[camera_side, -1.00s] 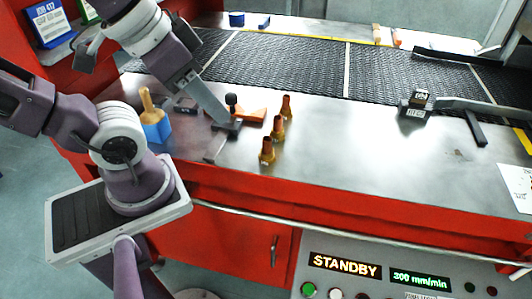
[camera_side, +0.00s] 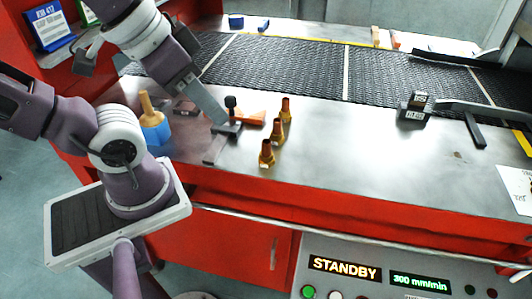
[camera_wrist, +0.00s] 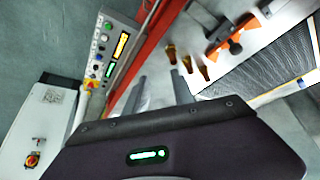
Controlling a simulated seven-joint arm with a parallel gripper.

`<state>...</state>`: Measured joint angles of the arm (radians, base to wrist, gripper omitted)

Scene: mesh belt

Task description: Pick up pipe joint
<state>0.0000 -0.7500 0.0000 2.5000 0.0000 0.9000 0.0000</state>
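I cannot tell for sure which item is the pipe joint. An orange piece (camera_side: 251,117) lies behind my gripper, with a dark knob beside it. My gripper (camera_side: 222,140) is low over the bench, left of the fittings and apart from them. In the wrist view its two fingers (camera_wrist: 157,92) are spread with nothing between them. The fittings (camera_wrist: 187,63) and orange piece (camera_wrist: 230,37) also show there.
A blue block with a tan handle (camera_side: 154,128) stands left of my gripper. The mesh belt (camera_side: 300,68) runs behind the bench.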

